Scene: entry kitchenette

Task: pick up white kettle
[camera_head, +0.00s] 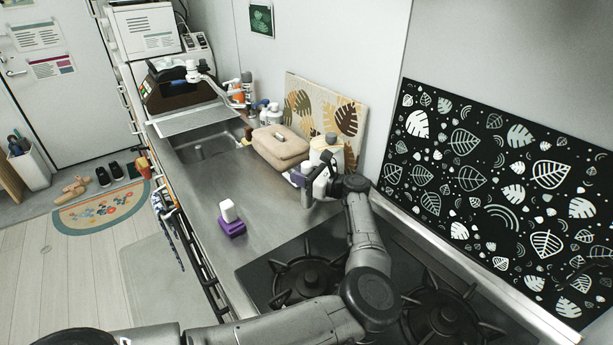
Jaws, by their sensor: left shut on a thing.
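The white kettle (329,147) stands toward the back of the steel counter, against the leaf-patterned board. Only its upper part shows clearly; my left gripper and wrist cover its lower front. My left gripper (307,180) is at the near side of the kettle, with its jaws shut on it. The exact place of the grip is partly hidden, and I cannot tell whether the kettle's base is off the counter. My right gripper is not in view.
A beige box-like item (280,146) stands just left of the kettle. A purple and white item (231,221) sits near the counter's front edge. The hob (262,283) lies under my left arm. A sink (205,147) and bottles are farther back. The middle counter is clear.

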